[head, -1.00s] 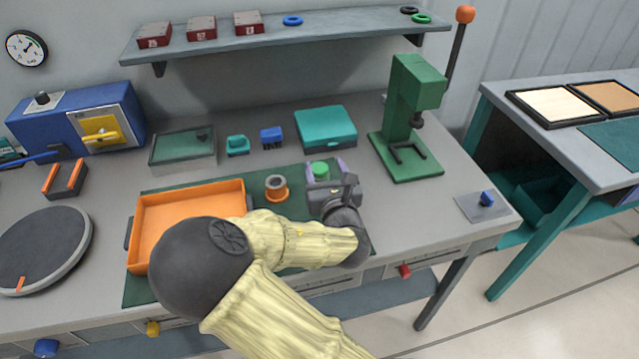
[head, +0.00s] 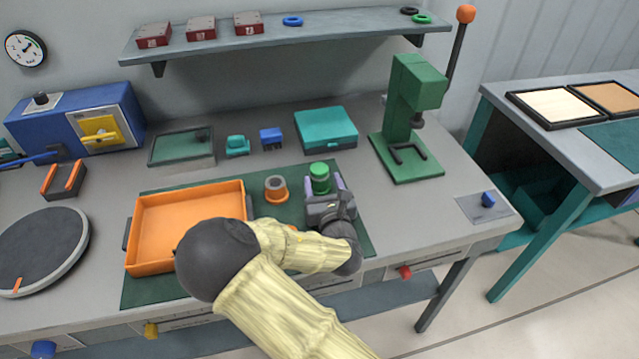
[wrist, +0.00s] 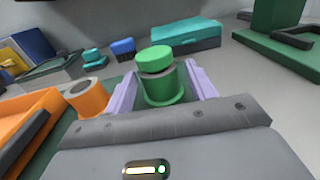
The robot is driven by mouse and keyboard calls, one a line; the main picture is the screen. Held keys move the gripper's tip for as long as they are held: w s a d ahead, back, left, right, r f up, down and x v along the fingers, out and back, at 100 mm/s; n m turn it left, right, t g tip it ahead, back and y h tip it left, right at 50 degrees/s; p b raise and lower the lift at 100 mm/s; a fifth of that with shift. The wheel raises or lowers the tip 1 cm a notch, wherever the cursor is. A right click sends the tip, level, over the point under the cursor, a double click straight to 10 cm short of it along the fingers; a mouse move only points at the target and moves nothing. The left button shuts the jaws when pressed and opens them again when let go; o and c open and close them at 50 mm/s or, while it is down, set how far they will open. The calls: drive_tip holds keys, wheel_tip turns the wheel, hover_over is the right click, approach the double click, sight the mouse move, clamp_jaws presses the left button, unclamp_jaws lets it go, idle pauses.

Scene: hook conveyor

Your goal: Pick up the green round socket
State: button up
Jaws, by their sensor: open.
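The green round socket (head: 319,186) stands upright on the dark green mat (head: 290,207). In the wrist view, the socket (wrist: 160,88) has a wide flange at its foot, and a lighter green round piece (wrist: 155,60) sits on its top. My gripper (head: 325,184) is open, with pale purple fingers. In the wrist view, the fingers of my gripper (wrist: 162,78) lie to the left and right of the socket, with a gap visible on each side. The gripper body hides part of the mat in front of the socket.
An orange round socket (head: 275,189) stands just left of my gripper, and an orange tray (head: 187,191) lies farther left. A teal box (head: 325,130) and a green press (head: 404,115) stand behind. The bench to the right of the mat is mostly clear.

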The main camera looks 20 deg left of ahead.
sight(320, 170)
drive_tip(key=x, duration=0.5)
drive_tip(key=shift+w+a, duration=0.1)
idle(0.3)
drive_tip(key=c, duration=1.1)
wheel_tip(320, 170, up, 10)
drive_tip(key=shift+r+p, duration=0.1)
drive_tip(key=shift+p, duration=0.35)
